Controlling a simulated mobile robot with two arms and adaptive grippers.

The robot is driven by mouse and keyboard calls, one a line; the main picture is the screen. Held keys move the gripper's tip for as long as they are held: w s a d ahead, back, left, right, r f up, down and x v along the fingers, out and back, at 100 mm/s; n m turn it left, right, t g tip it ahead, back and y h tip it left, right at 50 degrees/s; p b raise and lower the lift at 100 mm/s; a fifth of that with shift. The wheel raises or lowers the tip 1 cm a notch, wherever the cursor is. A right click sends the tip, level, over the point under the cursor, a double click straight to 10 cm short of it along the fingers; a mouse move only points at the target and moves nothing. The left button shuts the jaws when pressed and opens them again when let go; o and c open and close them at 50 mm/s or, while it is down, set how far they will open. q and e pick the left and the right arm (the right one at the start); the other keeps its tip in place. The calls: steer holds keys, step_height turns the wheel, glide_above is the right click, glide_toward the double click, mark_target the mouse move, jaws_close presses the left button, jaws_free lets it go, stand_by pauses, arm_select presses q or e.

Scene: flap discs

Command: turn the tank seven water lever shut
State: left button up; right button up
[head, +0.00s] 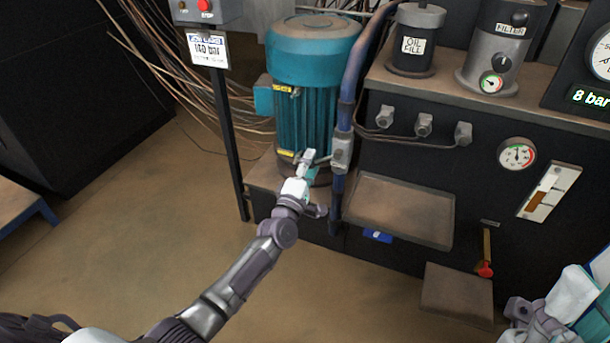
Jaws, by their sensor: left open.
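No label reading tank seven is legible in the head view. A small lever with a brass-coloured stem and a red end (486,252) hangs down on the dark front of the machine, at the lower right. My left gripper (312,163) is open, in front of the foot of the teal motor (315,100) and just left of the blue pipe with its grey fitting (342,153). It is well left of the red-ended lever. Part of my right arm (545,315) shows at the lower right corner; its fingers cannot be made out clearly.
A shallow tray (399,210) juts from the machine front, with a blue tag (378,236) below it. A brown block (457,295) sits under the lever. Gauges, an oil fill can (415,42) and a filter (497,50) are above. Floor at left is clear.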

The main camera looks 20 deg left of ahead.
arm_select(q)
steer(key=s+f, duration=0.2)
steer(key=s, duration=0.9)
steer(key=shift+s+a+f, duration=0.15)
steer(key=shift+s+a, duration=0.05)
